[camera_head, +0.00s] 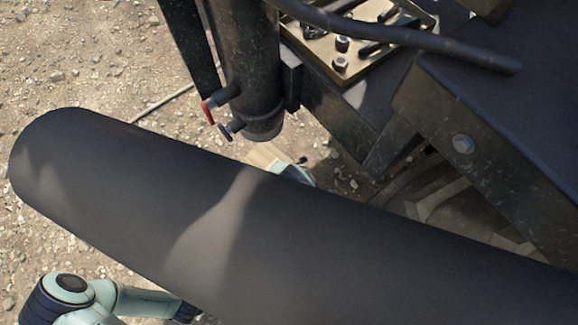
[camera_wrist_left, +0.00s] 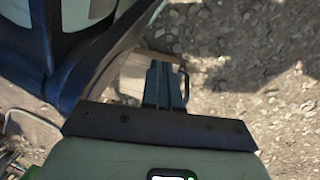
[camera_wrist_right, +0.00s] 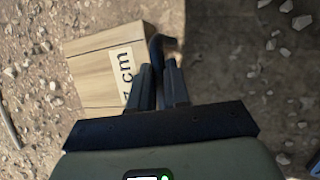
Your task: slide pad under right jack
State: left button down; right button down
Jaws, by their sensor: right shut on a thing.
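The wooden pad (camera_wrist_right: 100,70) shows in the right wrist view with a "cm" label and a dark handle (camera_wrist_right: 157,48). My right gripper (camera_wrist_right: 160,72) is shut on that handle. In the head view a small part of the pad (camera_head: 262,156) shows just below the foot of the right jack (camera_head: 252,75), a dark cylinder with a red-tipped lever; I cannot tell if they overlap. My left gripper (camera_wrist_left: 165,75) has its fingers together, with the pad (camera_wrist_left: 130,75) beyond them in the left wrist view. In the head view, the big dark cylinder hides most of the pad and grippers.
A thick dark cylinder (camera_head: 150,200) crosses the head view and blocks the ground below the jack. The dark tank frame (camera_head: 490,140) fills the right, with a tray of metal parts (camera_head: 360,45) on it. Stony ground (camera_head: 80,60) is open at the left.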

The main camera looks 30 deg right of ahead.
jog(key=c, duration=1)
grip_release()
pick_arm(q)
jog(key=w+d+r+t+p, duration=0.2)
jog(key=w+r+p, duration=0.3)
jog(key=w+r, duration=0.15)
jog(key=s+d+r+g+p, duration=0.1)
jog(key=s+d+r+p, duration=0.1)
jog(key=s+r, duration=0.1)
jog(key=s+d+r+m+g+h+p, duration=0.1)
jog(key=s+r+p, duration=0.1)
jog(key=s, duration=0.4)
jog(key=shift+s+d+r+h+p, duration=0.15)
jog(key=shift+d+r+h+p, duration=0.2)
jog(key=shift+r, duration=0.45)
pick_arm(e)
jog(key=shift+v, duration=6.7)
